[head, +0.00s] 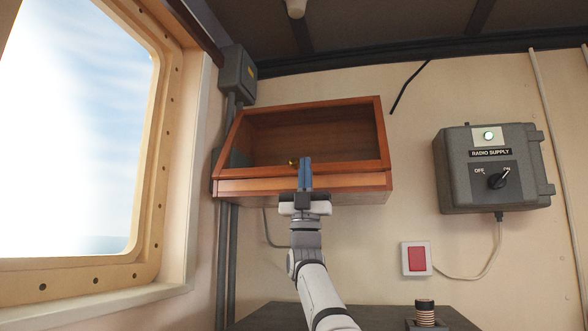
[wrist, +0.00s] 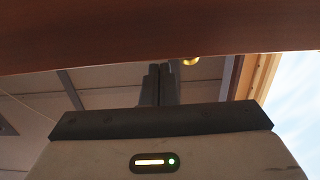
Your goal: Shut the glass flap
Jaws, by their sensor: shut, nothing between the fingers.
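The glass flap is a wood-framed panel (head: 345,170) on the front of a wooden wall cabinet (head: 345,188). Its frame looks close to the cabinet front; I cannot tell whether a gap is left, and the glass itself is hard to make out. A small brass knob (head: 292,162) sits on its lower rail, and shows in the wrist view (wrist: 191,61). My gripper (head: 305,159) is shut and empty, fingers pointing up, in front of the lower rail just right of the knob. In the wrist view the fingers (wrist: 160,68) reach up near a wooden edge (wrist: 120,35). Contact is unclear.
A window (head: 75,140) fills the left side, with a grey box (head: 238,72) and conduits beside the cabinet. A radio supply box (head: 490,170) and a red switch (head: 417,259) are on the wall at right. A dark surface (head: 270,318) lies below.

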